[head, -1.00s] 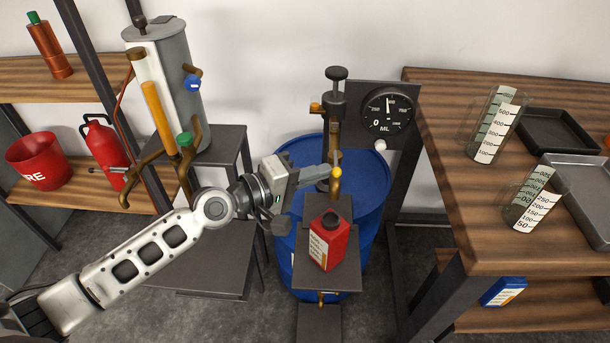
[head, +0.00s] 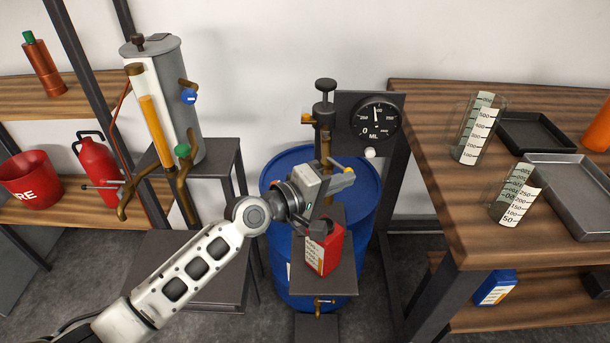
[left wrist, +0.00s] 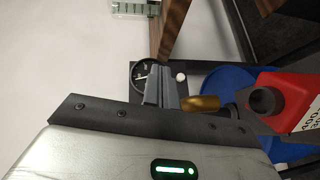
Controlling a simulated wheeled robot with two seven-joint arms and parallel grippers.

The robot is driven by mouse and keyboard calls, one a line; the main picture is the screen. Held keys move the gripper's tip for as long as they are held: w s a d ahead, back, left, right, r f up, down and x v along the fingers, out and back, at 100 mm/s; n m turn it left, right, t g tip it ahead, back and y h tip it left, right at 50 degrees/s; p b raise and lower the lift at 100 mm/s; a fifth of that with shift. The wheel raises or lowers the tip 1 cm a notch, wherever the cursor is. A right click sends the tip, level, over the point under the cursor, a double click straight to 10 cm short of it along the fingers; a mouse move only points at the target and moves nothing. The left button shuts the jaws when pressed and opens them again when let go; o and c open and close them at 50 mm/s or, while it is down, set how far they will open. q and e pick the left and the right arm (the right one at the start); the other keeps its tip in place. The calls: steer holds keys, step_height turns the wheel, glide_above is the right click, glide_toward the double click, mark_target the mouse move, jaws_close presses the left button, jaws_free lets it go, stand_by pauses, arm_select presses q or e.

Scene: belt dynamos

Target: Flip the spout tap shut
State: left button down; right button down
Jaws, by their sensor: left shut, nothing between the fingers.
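The pump (head: 325,100) stands over the blue drum, with a brass spout (head: 326,148) coming down from it. The tap's yellow tip (head: 349,170) shows right of the spout. My left gripper (head: 340,182) is shut and empty, its fingers crossing in front of the spout just below the yellow tip; contact is unclear. In the left wrist view the shut fingers (left wrist: 160,88) lie beside a brass part (left wrist: 200,103). The red can (head: 326,252) stands open below the spout, its top partly hidden by my gripper. My right gripper is out of view.
The dial gauge (head: 376,118) is mounted right of the pump, above a white knob (head: 370,152). The blue drum (head: 365,190) stands behind the can's shelf (head: 325,284). A grey tank (head: 180,100) with brass pipes is at left. A wooden bench (head: 430,160) with measuring cylinders is at right.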

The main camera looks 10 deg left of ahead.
arm_select(q)
steer(key=shift+x, duration=1.15)
steer(key=shift+s+d+r, duration=0.1)
steer(key=shift+s+r, duration=0.05)
steer(key=shift+s, duration=0.05)
stand_by(0.5)
steer(key=s+a+r+p, duration=0.1)
steer(key=s+a+r, duration=0.1)
steer(key=s, duration=1)
steer(key=shift+s+a+p, duration=0.25)
steer(key=shift+a+p, duration=0.15)
steer(key=shift+a, duration=0.4)
